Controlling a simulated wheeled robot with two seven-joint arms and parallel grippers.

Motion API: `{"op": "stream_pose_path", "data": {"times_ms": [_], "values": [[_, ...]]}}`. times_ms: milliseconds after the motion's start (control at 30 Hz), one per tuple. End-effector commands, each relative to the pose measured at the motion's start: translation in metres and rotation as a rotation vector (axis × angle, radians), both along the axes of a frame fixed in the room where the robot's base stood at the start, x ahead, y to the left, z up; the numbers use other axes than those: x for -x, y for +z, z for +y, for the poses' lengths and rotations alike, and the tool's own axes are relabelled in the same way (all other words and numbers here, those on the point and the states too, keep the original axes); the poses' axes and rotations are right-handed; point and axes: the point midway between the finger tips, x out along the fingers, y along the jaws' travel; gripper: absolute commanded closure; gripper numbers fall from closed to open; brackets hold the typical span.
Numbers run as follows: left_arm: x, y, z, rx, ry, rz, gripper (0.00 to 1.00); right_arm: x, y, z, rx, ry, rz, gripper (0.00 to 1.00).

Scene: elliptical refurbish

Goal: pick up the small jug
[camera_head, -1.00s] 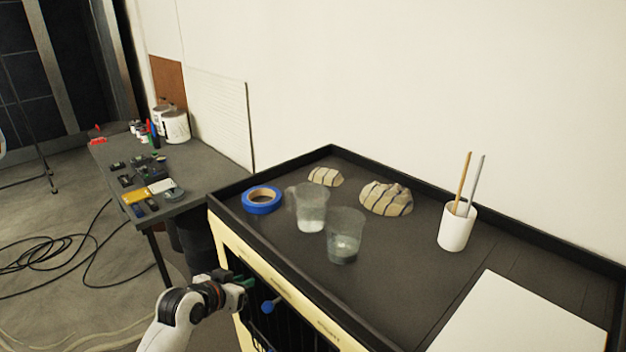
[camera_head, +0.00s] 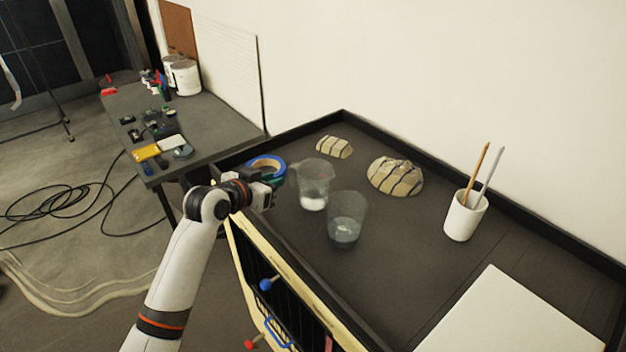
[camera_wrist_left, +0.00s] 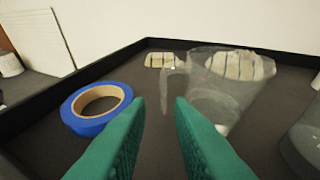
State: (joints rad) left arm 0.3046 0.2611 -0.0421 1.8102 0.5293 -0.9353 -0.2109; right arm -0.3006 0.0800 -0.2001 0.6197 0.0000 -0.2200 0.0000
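The small jug (camera_head: 314,185) is clear, with a handle on its left side, and stands upright on the dark cart top. In the left wrist view the jug (camera_wrist_left: 222,85) is ahead and right of centre, its handle beyond the gap between the fingers. My left gripper (camera_wrist_left: 158,102) has green fingers, spread apart with nothing between them. In the head view it is at the cart's left edge, left of the jug; its fingertips are hard to make out there. My right gripper is not in view.
A clear cup (camera_head: 346,220) stands close to the jug. Blue tape (camera_wrist_left: 72,112) lies left of my fingers. Striped stones (camera_head: 395,177) lie behind. A white holder (camera_head: 465,216) with two sticks and a white board (camera_head: 515,318) are at right. The cart has a raised black rim (camera_head: 420,146).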

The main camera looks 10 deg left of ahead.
Motion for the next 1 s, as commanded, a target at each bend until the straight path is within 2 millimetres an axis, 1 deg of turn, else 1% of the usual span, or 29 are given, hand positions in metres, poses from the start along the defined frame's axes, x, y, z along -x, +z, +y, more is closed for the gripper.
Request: {"op": "stream_pose_path", "data": {"times_ms": [33,100,267,367,500,633,767,967,1000], "values": [[-0.008,-0.001,-0.004,0.002,-0.001,0.002,0.8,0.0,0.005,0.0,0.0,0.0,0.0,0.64],[-0.016,-0.005,-0.006,0.002,-0.001,0.001,0.8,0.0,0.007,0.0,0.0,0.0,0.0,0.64],[-0.025,-0.009,-0.009,0.001,-0.001,-0.001,0.8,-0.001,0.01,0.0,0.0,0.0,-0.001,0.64],[-0.033,-0.011,-0.013,0.002,-0.001,0.001,0.8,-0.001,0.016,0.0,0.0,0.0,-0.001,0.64],[-0.05,-0.015,-0.021,0.003,-0.001,0.002,0.8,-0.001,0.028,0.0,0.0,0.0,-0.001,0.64],[-0.064,-0.024,-0.025,0.002,0.0,0.002,0.8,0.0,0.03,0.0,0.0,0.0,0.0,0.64],[-0.069,-0.028,-0.026,-0.001,0.0,0.001,0.8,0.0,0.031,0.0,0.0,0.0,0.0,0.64],[-0.07,-0.029,-0.026,-0.001,0.0,0.0,0.8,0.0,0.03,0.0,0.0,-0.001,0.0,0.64],[-0.07,-0.029,-0.026,-0.001,0.0,0.0,0.83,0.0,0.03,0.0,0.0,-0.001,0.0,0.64]]}}
